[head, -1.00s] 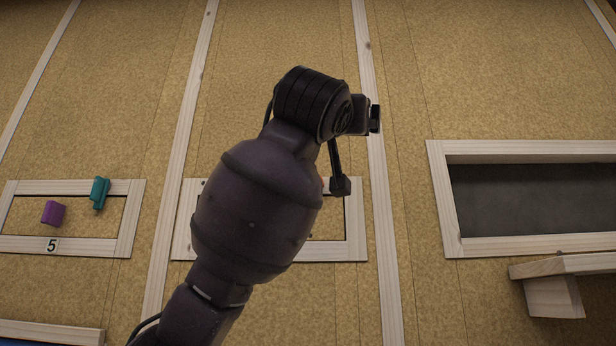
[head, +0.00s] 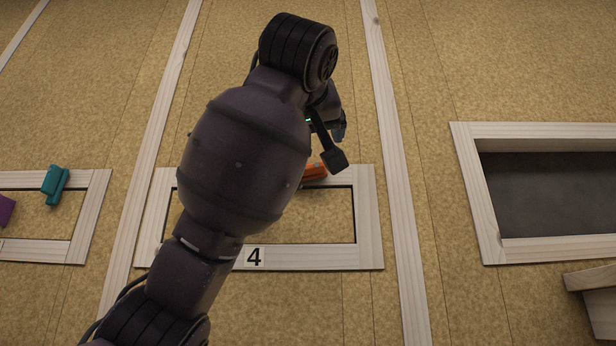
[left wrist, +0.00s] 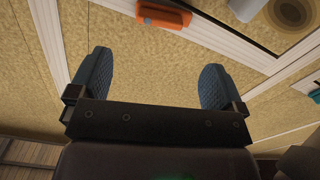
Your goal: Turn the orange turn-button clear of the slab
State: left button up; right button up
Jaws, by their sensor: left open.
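The slab (head: 315,215) is a tan panel inside a pale wooden frame (head: 365,225) marked 4 on the wall. The orange turn-button (head: 315,172) sits at the frame's top rail, partly hidden behind my left arm in the head view. In the left wrist view the orange turn-button (left wrist: 163,14) is at the top edge, beyond and between my fingers, lying roughly along the rail; how far it overlaps the slab is unclear. My left gripper (left wrist: 152,85) is open and empty, apart from the button. In the head view my left gripper (head: 336,120) is mostly hidden behind its wrist, above the button.
A second framed panel at the left carries a teal block (head: 55,184) and a purple block (head: 5,211). A framed dark opening (head: 560,190) is at the right, with a wooden ledge (head: 592,278) below. A vertical batten (head: 395,150) runs between. The wall above frame 4 is bare.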

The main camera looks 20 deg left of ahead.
pick_arm(q)
jog(key=shift+p+x, duration=1.9)
jog(key=shift+x, duration=3.2)
pick_arm(e)
jog(key=shift+s+d+r+g, duration=0.15)
jog(key=shift+s+r, duration=0.15)
jog(key=shift+s, duration=0.3)
jog(key=shift+s+d+r+g, duration=0.15)
jog(key=shift+s+r, duration=0.15)
jog(key=shift+s, duration=0.3)
pick_arm(q)
jog(key=shift+s, duration=0.1)
